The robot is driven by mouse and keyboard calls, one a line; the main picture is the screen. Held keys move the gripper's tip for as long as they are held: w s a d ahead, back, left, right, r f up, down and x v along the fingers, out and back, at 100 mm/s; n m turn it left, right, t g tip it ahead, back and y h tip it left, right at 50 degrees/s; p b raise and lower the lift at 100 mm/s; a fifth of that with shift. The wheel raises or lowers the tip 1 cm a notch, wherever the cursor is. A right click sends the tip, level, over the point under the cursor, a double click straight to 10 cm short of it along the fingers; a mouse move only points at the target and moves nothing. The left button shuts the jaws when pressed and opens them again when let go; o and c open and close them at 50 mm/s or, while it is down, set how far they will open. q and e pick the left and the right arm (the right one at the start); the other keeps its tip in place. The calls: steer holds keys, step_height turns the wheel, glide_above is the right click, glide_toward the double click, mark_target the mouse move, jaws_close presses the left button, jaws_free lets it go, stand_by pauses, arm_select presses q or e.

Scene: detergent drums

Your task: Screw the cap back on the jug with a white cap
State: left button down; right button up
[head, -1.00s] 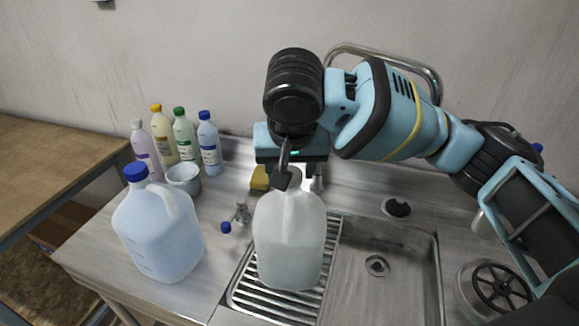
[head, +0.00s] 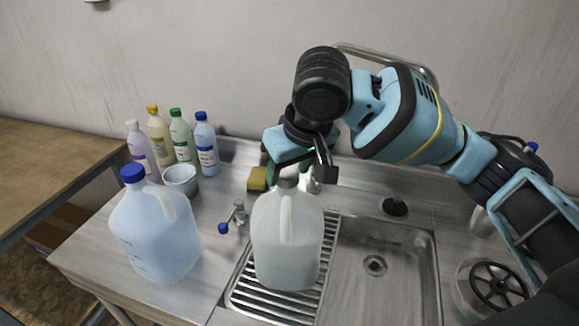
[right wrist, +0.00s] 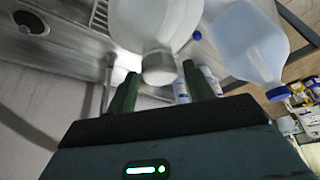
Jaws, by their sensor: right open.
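The translucent white jug (head: 287,245) stands upright on the ribbed drainboard beside the sink; it also shows in the right wrist view (right wrist: 145,22). Its white cap (right wrist: 159,68) is at the jug's mouth in the right wrist view, between my two green fingertips. I cannot tell how tightly it sits. In the head view the cap is mostly hidden by my gripper. My right gripper (head: 289,172) is over the jug's top, open, with visible gaps beside the cap in the wrist view (right wrist: 160,88). My left gripper is not in view.
A bluish jug with a blue cap (head: 155,235) stands to the left. Several small bottles (head: 207,150), a grey cup (head: 181,179) and a yellow sponge (head: 257,179) are behind. A small blue-knobbed tap (head: 238,213) is close left of the jug. The sink basin (head: 385,295) is empty.

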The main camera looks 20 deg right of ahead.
steer(key=n, duration=0.2)
steer(key=n+y, duration=0.1)
steer(key=n, duration=0.1)
steer(key=n+g, duration=0.1)
steer(key=shift+w+d+n+y, duration=0.1)
steer(key=shift+d+n+y, duration=0.15)
steer(key=shift+n+y, duration=0.15)
steer(key=c, duration=0.9)
steer(key=shift+f, duration=0.1)
steer(key=m, duration=0.2)
steer(key=m+h, duration=0.1)
steer(key=m, duration=0.1)
steer(key=m+t, duration=0.1)
steer(key=shift+a+f+m+h, duration=0.2)
steer(key=shift+a+m+h, duration=0.05)
steer(key=shift+m+h, duration=0.15)
